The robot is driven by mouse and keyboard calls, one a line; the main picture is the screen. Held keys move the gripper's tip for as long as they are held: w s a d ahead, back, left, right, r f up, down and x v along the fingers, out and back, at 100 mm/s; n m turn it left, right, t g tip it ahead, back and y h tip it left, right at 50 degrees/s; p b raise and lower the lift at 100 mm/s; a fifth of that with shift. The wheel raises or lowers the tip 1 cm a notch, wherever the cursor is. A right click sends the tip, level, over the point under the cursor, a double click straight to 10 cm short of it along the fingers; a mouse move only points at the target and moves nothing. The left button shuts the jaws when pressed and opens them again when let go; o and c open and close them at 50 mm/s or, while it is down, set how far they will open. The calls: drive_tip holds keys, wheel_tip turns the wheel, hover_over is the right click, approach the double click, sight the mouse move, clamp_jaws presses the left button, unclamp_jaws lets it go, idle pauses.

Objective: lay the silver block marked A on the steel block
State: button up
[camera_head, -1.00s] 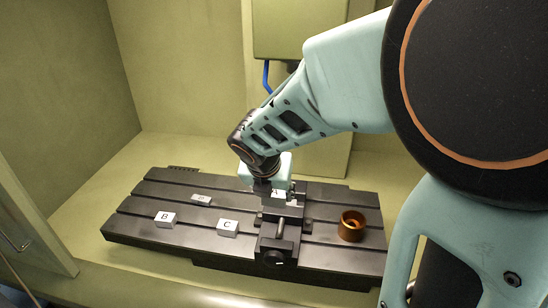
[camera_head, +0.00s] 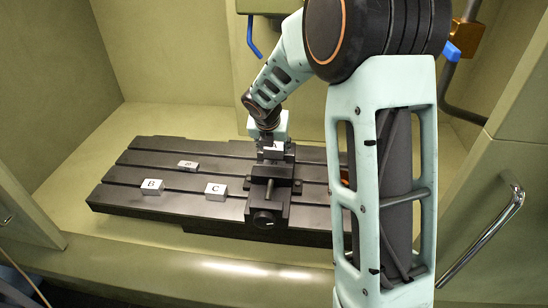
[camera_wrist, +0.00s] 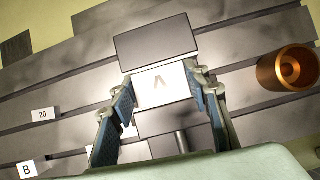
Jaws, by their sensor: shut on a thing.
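The silver block marked A (camera_wrist: 162,84) sits between the two fingertips of my gripper (camera_wrist: 160,92) in the wrist view, its lettered face towards the camera. My gripper is shut on it, over the dark vise (camera_head: 265,195) in the head view, where block A (camera_head: 271,148) shows just under the fingers. A plain grey rectangular face (camera_wrist: 155,45) lies just beyond A; I cannot tell whether A touches it. A low grey block marked 20 (camera_head: 187,165) lies on the slotted plate to the left, also in the wrist view (camera_wrist: 42,114). I cannot tell which is the steel block.
Blocks B (camera_head: 152,186) and C (camera_head: 216,191) stand on the slotted plate (camera_head: 125,200) left of the vise. A copper ring (camera_wrist: 286,69) stands at the right in the wrist view, mostly hidden by my arm in the head view. Cabinet walls enclose the plate.

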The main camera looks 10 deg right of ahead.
sight(274, 155)
drive_tip(key=f+b, duration=0.2)
drive_tip(key=f, duration=0.1)
drive_tip(key=shift+w+d, duration=0.15)
drive_tip(key=shift+w, duration=0.2)
drive_tip(key=shift+f+b, duration=0.4)
drive_tip(key=shift+b, duration=0.25)
drive_tip(key=shift+f, duration=0.1)
drive_tip(key=shift+f, duration=0.15)
drive_tip(key=o, duration=1.3)
drive_tip(key=shift+s, duration=0.1)
drive_tip(key=shift+o, duration=0.2)
